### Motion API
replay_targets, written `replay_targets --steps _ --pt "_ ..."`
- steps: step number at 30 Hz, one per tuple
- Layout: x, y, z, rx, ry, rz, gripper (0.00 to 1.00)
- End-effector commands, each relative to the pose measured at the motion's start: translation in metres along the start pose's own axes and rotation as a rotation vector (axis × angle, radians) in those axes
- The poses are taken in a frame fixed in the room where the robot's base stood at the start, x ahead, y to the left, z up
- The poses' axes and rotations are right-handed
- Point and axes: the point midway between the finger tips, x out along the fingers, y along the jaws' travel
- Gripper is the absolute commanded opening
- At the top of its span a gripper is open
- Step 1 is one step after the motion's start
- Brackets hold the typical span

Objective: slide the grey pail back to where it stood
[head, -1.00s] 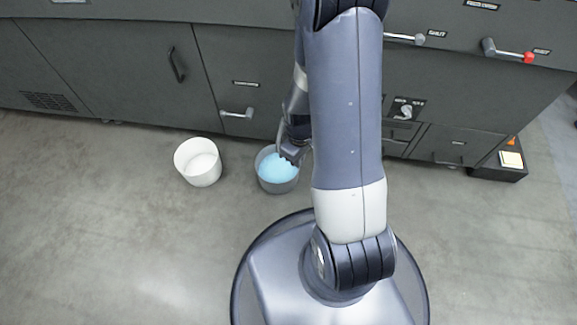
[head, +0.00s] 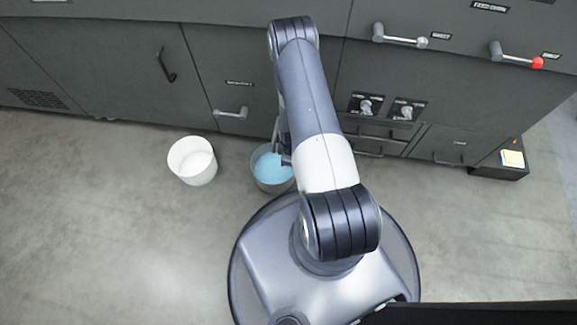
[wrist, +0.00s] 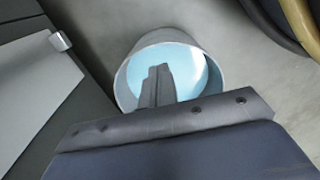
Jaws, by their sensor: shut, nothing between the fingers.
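The grey pail (head: 270,182) stands upright on the floor close to the cabinet front, between the white pail and my base. It holds light blue contents, and it also shows in the wrist view (wrist: 126,92). My gripper (wrist: 160,70) is shut with nothing between its fingers. In the wrist view its fingertips overlap the pail's mouth, over the blue contents. In the head view my arm hides most of the gripper (head: 284,158), which is at the pail's right side. I cannot tell whether the fingers touch the pail.
A white pail (head: 194,168) stands to the left of the grey pail with a gap between them. Dark cabinets (head: 120,70) with handles run along the back. A low dark box (head: 500,172) with a pale yellow pad stands at right. Floor at left is clear.

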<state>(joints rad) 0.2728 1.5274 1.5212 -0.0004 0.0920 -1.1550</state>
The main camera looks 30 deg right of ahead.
Motion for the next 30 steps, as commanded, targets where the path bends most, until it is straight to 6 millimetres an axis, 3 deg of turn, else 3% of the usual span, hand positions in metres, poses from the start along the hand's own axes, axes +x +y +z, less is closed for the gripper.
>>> replay_targets --steps 15,21,30 --pt "0.085 -0.001 0.0 0.0 -0.001 -0.002 0.0" --pt "0.098 -0.001 0.0 0.0 0.0 -0.001 0.0" --pt "0.098 0.0 0.0 0.001 0.0 -0.001 0.0"
